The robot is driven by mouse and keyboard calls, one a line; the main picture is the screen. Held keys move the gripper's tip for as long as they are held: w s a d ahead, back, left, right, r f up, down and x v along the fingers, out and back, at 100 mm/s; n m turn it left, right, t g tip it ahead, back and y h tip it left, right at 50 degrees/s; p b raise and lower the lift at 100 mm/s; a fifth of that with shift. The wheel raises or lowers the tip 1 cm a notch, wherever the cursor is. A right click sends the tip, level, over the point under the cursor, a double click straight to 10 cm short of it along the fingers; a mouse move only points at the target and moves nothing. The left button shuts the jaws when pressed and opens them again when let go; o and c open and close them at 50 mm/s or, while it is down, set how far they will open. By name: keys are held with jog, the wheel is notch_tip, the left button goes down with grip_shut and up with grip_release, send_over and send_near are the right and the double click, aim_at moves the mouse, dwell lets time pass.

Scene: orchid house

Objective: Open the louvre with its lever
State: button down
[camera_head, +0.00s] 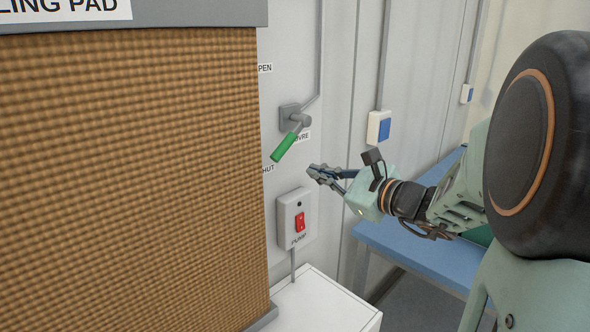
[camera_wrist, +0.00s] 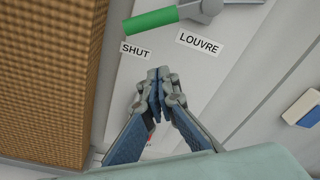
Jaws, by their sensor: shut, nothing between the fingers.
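The louvre lever (camera_head: 285,145) has a green grip on a grey arm and pivots on a grey wall mount (camera_head: 291,117). Its grip points down and left, near the SHUT label (camera_head: 268,169) and below the OPEN label (camera_head: 265,68), which is partly hidden by the pad. In the wrist view the green grip (camera_wrist: 150,21) shows at the top, above the SHUT label (camera_wrist: 136,49) and beside the LOUVRE label (camera_wrist: 198,44). My gripper (camera_head: 312,172) is shut and empty, below and right of the grip, apart from it. Its closed fingertips also show in the wrist view (camera_wrist: 158,74).
The brown cooling pad (camera_head: 130,170) stands close on the left. A pump switch box (camera_head: 295,217) with a red rocker is on the wall below the lever, above a white box (camera_head: 325,305). A blue bench (camera_head: 410,250) and a blue-and-white wall switch (camera_head: 379,127) are to the right.

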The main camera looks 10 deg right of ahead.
jog(key=r+x, duration=0.1)
jog(key=x, duration=0.6)
jog(key=shift+s+a+r+p, duration=0.8)
jog(key=shift+s+r+p, duration=0.1)
jog(key=shift+r+p, duration=0.15)
